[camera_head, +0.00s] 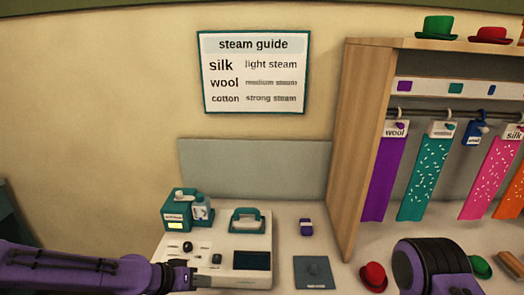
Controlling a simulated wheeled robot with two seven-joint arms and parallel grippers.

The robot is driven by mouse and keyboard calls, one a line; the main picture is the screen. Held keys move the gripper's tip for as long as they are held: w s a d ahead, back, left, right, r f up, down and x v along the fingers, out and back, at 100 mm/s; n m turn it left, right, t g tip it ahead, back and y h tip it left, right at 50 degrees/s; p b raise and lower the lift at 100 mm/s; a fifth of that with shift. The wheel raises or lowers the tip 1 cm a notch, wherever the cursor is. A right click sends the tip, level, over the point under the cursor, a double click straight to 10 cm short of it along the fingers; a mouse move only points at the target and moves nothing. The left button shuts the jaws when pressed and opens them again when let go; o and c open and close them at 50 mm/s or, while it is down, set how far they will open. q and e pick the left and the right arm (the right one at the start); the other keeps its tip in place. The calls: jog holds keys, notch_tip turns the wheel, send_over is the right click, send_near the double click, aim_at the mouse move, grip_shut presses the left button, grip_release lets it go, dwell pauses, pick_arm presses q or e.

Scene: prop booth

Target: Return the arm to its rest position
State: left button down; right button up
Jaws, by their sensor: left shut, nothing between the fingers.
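My left arm comes in low from the left edge, roughly level. My left gripper (192,277) is at its end, shut and empty, at the front left corner of the white steam station (205,259). I cannot tell whether it touches the station. A purple and black link of my right arm shows at the lower right; its gripper is out of view.
The station carries a teal tank (176,214) and a teal-handled iron (247,222). A purple box (306,227), dark pad (312,272) and red hat (373,276) lie to the right. A wooden rack (362,140) holds hanging fabrics.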

pick_arm(q)
jog(key=s+a+f+n+y+b, duration=0.1)
jog(key=s+a+f+n+y, duration=0.1)
jog(key=s+a+f+n, duration=0.3)
jog(key=s+a+f+n+t+y+b, duration=0.1)
jog(key=s+f+y+b, duration=0.15)
jog(key=f, duration=0.45)
jog(key=s+a+f+n+y+b, duration=0.1)
jog(key=s+a+f+n+y, duration=0.25)
jog(key=f, duration=0.25)
jog(key=s+a+f+g+y+b, duration=0.1)
jog(key=s+a+f+b, duration=0.1)
jog(key=s+f, duration=0.3)
jog(key=s+a+f+m+g+y+b, duration=0.1)
jog(key=s+f, duration=0.4)
jog(key=s, duration=0.7)
jog(key=shift+s+a+f+g+y+b, duration=0.35)
jog(key=shift+a+g, duration=0.35)
jog(key=shift+a, duration=0.4)
pick_arm(e)
notch_tip(320, 180, down, 8)
jog(key=s, duration=0.1)
pick_arm(q)
jog(key=shift+m, duration=0.25)
pick_arm(e)
jog(key=shift+f, duration=0.1)
